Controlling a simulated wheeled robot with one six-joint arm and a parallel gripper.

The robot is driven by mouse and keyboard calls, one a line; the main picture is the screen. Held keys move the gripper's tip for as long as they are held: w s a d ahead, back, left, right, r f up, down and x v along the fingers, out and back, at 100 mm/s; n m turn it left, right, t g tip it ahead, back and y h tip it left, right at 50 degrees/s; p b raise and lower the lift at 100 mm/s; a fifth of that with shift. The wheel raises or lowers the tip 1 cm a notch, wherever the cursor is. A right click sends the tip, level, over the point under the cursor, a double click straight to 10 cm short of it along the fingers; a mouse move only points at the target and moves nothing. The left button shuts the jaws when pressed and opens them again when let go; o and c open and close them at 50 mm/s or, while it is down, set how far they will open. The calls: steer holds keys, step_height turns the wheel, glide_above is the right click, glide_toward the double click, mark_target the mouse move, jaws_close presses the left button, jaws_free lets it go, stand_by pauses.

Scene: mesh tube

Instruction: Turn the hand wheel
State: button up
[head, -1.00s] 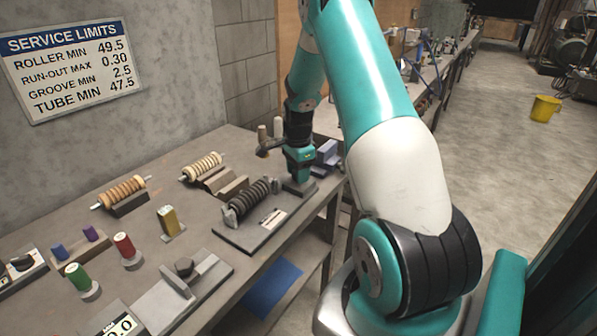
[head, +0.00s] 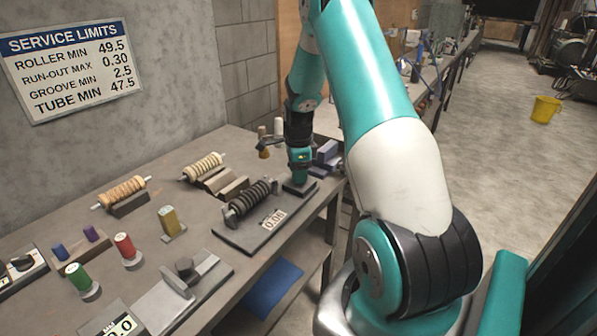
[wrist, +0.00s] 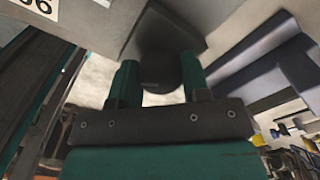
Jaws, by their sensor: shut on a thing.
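The dark grooved roller (head: 252,197) lies in a fixture on a grey base plate (head: 232,238) on the bench. A white tag with dark digits (head: 272,218) is on the plate; I cannot read it surely. My gripper (head: 300,176) points down at the plate's far right end, beside the roller. In the wrist view its two teal fingers (wrist: 158,82) are closed on a dark round knob, the hand wheel (wrist: 158,62). In the head view my gripper hides the wheel.
Coloured cylinders (head: 124,246) and a gauge stand (head: 180,280) are near the front. Purple-grey blocks (head: 327,154) sit just right of my gripper, near the bench edge. A yellow bucket (head: 545,109) stands on the floor.

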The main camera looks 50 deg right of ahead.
steer(key=shift+w, duration=0.1)
steer(key=o, duration=0.9)
steer(key=shift+o, duration=0.2)
step_height(320, 180, up, 18)
steer(key=b, duration=0.2)
steer(key=shift+f, duration=0.25)
steer(key=s+a+r+n+t+y, duration=0.1)
steer(key=s+a+n, duration=0.1)
steer(key=a+n, duration=0.9)
steer(key=s+a+r+n+y, duration=0.15)
steer(key=a+n, duration=0.55)
steer(key=a, duration=0.9)
steer(key=s+a+f+n+g+y, duration=0.1)
steer(key=s+a+n, duration=1.3)
steer(key=s, duration=0.3)
steer(key=shift+s+a+n+y, duration=0.2)
steer(key=shift+n+y, duration=0.15)
steer(key=shift+n, duration=0.35)
